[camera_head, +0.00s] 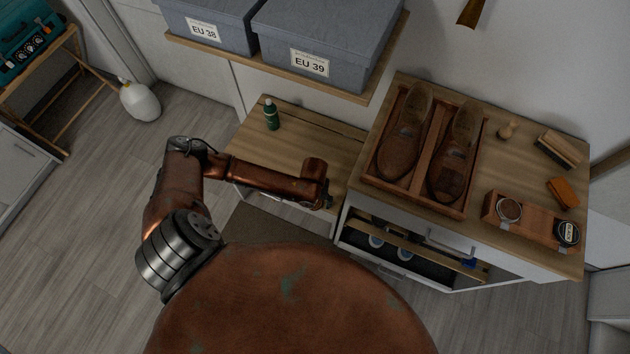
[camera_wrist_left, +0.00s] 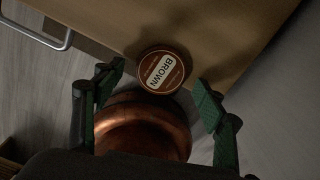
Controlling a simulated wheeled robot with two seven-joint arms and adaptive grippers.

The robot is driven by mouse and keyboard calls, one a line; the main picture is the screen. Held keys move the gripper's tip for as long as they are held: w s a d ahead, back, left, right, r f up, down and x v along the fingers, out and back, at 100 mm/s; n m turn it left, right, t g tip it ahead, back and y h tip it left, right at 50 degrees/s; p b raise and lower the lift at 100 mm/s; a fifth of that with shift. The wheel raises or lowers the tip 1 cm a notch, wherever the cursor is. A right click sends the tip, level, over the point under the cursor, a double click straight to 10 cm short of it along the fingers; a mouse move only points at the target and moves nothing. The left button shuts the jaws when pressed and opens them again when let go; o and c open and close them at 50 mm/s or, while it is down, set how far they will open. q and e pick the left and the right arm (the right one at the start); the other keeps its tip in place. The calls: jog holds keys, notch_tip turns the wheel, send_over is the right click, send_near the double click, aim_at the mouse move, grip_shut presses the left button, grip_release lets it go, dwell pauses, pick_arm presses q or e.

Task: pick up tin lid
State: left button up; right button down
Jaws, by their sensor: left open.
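The tin lid (camera_wrist_left: 162,70) is round, with a dark brown rim and a pale band reading BROWN. In the left wrist view it lies label up at the edge of a wooden surface (camera_wrist_left: 215,30). My left gripper (camera_wrist_left: 158,94) is open, its green-padded fingers spread to either side just short of the lid, with nothing gripped. In the head view my left gripper (camera_head: 328,200) is at the front of the low wooden bench (camera_head: 300,150), beside the cabinet. I cannot make out the lid there; it seems hidden by my arm. My right gripper is not in view.
The cabinet top (camera_head: 400,85) stands to the right, holding a shoe tray (camera_head: 410,197), an open tin (camera_head: 508,208), a black tin (camera_head: 567,232) and brushes. A green bottle (camera_head: 271,115) stands on the bench. A shelf with boxes (camera_head: 325,45) overhangs it.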

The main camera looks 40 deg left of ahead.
pick_arm(q)
jog(key=shift+c, duration=0.2)
jog(key=c, duration=0.8)
jog(key=shift+r, duration=0.15)
